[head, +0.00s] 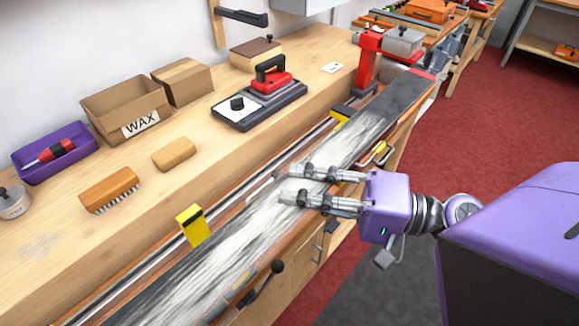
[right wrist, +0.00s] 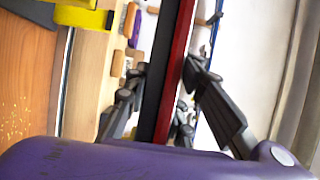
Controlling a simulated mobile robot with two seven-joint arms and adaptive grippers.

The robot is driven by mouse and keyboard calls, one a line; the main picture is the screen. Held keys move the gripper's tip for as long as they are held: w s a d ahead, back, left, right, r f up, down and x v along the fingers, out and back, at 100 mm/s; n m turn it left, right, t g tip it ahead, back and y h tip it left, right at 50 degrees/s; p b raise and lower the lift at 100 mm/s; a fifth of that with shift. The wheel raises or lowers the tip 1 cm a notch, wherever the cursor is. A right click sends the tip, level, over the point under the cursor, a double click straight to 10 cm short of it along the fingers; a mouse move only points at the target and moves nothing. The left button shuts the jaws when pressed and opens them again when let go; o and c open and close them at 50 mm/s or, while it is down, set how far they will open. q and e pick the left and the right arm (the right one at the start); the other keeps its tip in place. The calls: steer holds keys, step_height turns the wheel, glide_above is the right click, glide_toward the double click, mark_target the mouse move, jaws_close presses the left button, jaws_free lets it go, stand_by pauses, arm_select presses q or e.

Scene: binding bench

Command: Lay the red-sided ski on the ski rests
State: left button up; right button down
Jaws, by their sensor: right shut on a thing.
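The ski (head: 235,225) runs from the lower left to the upper right of the head view, its dark face streaked with white and its far end red. My right gripper (head: 290,185) is shut on it near its middle. In the right wrist view the ski's red side (right wrist: 178,75) shows between the fingers (right wrist: 165,95). Yellow-and-black ski rests stand along the rail, a near one (head: 192,226) and a far one (head: 344,113), both partly hidden by the ski. I cannot tell whether the ski touches them. My left gripper is out of view.
A waxing iron (head: 270,82) on its plate, a WAX box (head: 125,105), a brush (head: 108,188), a cork block (head: 174,154) and a purple tray (head: 52,150) sit along the bench's back. A red vise (head: 369,60) stands near the ski's far end.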

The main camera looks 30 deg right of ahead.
steer(key=shift+w+a+r, duration=0.1)
steer(key=shift+w+a, duration=0.15)
steer(key=shift+w, duration=0.3)
steer(key=shift+w+a, duration=0.2)
steer(key=shift+w, duration=0.35)
steer(key=shift+w+a+p, duration=0.9)
steer(key=shift+w+a, duration=0.95)
steer(key=shift+w, duration=3.35)
arm_select(q)
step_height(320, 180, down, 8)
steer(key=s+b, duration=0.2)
steer(key=b, duration=0.7)
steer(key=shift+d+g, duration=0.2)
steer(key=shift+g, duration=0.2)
arm_select(e)
step_height(320, 180, down, 12)
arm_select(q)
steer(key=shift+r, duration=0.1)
arm_select(e)
steer(key=shift+s, duration=0.1)
